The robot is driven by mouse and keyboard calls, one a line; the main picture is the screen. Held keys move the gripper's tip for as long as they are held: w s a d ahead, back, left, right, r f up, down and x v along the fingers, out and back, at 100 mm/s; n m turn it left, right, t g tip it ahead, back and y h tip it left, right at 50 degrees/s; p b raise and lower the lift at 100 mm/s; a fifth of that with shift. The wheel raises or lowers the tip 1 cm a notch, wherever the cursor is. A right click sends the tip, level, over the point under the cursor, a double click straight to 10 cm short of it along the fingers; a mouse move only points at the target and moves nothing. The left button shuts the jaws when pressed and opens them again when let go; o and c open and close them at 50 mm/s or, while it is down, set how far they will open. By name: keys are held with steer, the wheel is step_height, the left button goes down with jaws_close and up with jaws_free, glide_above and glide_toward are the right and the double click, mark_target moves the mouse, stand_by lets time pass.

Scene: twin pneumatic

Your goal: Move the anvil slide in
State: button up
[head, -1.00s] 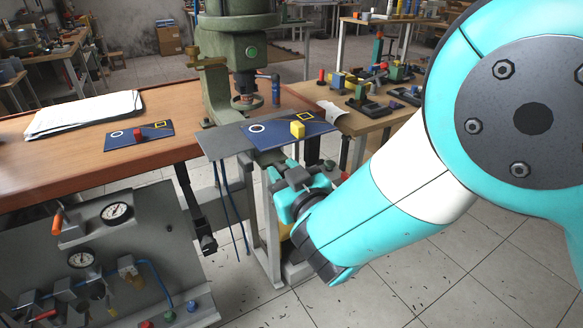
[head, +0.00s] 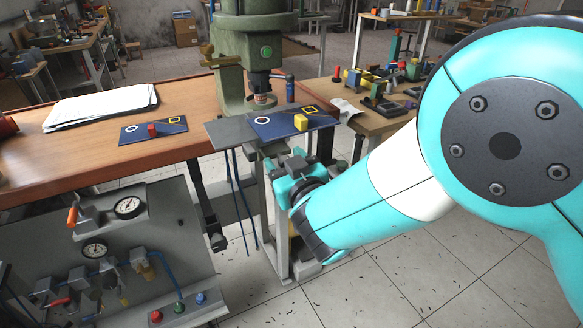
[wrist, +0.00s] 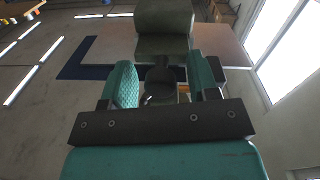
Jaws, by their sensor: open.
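The press (head: 266,50) stands at the table's right end. A grey plate (head: 222,132), which appears to be the anvil slide, juts out below its ram. My gripper (head: 291,165) is just below and in front of the plate's front edge. In the wrist view my gripper (wrist: 161,82) has its two teal fingers apart. A dark knob-like part (wrist: 161,86) shows between the fingers. I cannot tell whether they touch it.
A panel with gauges (head: 128,207) stands front left. Two hoses hang below the plate. A side table (head: 375,120) with small parts is behind right.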

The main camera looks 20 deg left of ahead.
steer(key=b+v, duration=1.3)
steer(key=v, duration=0.4)
steer(key=shift+d+r, duration=0.1)
steer(key=shift+d, duration=0.05)
steer(key=w+d+f+m+g+h, duration=0.1)
steer(key=w+d+f+m+h, duration=0.15)
steer(key=d, duration=0.25)
steer(key=w+d+f+m+h, duration=0.1)
steer(key=w+d+m+h, duration=0.1)
steer(key=d+m+h, duration=0.3)
steer(key=w+d+f+m+g+h, duration=0.1)
steer(key=w+d+f+h, duration=0.1)
steer(key=d, duration=0.4)
steer(key=s+d+f+g, duration=0.2)
steer(key=s+d+g, duration=0.2)
steer(key=s+g, duration=0.1)
steer(key=s+d+r+n+g, duration=0.2)
steer(key=s+g, duration=0.1)
steer(key=s, duration=0.2)
steer(key=s+d+r+n+g, duration=0.1)
steer(key=s+r+n+g, duration=0.1)
steer(key=s, duration=0.4)
step_height(320, 180, up, 19)
steer(key=p, duration=1.9)
steer(key=shift+s+g+y, duration=0.2)
steer(key=shift+g+y, duration=0.1)
steer(key=shift+y, duration=0.05)
